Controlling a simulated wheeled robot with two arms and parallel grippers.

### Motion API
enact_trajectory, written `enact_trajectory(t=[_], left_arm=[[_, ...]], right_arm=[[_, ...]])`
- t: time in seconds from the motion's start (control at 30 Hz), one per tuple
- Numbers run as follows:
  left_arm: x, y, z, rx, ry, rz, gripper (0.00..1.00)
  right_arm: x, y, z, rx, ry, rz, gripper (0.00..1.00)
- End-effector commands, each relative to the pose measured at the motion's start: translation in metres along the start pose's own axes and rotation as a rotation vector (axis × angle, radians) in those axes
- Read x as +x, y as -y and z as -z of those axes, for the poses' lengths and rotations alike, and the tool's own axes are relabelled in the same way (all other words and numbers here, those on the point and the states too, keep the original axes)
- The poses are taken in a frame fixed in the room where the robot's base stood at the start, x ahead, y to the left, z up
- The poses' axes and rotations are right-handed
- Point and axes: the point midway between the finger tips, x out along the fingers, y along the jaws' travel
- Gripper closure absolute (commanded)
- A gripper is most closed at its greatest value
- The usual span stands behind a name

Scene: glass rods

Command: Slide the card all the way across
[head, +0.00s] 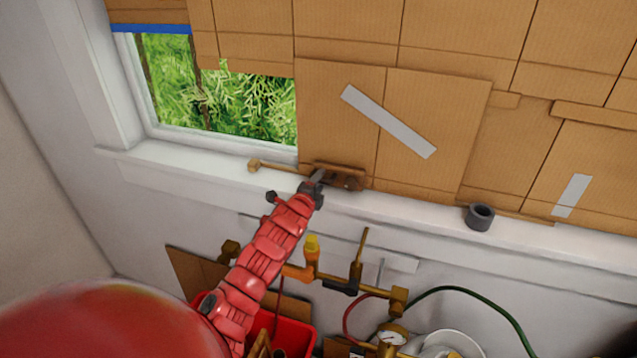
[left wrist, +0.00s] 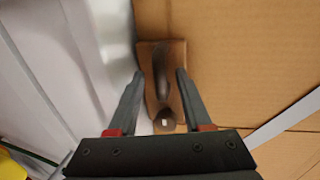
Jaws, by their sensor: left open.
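The card (head: 432,100) is a large brown cardboard panel with a grey tape strip, standing against the window. Its left edge borders an uncovered stretch of window (head: 220,95) showing green plants. A brown handle (head: 352,170) sits at the card's lower left, just above the sill. My left gripper (head: 320,179) is at this handle. In the left wrist view the open left gripper (left wrist: 160,74) has a finger on each side of the handle (left wrist: 163,90). I cannot tell whether the fingers touch it. My right gripper is not in view.
The white sill (head: 400,208) runs below the card. A small wooden piece (head: 254,165) lies on it at the left, and a dark grey ring (head: 480,217) stands at the right. Brass pipework (head: 345,284) and a red bin (head: 295,335) are below. More cardboard covers the window's top and right.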

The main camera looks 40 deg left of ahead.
Motion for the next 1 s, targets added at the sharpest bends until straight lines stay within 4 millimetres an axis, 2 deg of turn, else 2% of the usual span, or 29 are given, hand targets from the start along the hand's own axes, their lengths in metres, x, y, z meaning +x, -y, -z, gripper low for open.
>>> enact_trajectory(t=[0.07, 0.33, 1.0], left_arm=[[-0.0001, 0.0000, -0.0002, 0.000, 0.000, 0.000, 0.52], [-0.0001, 0.0001, -0.0004, 0.000, 0.001, 0.000, 1.00], [-0.0002, 0.0003, -0.0006, 0.000, 0.001, 0.000, 1.00]], right_arm=[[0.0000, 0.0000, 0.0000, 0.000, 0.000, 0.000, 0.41], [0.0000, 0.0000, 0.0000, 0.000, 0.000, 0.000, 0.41], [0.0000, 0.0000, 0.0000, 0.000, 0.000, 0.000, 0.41]])
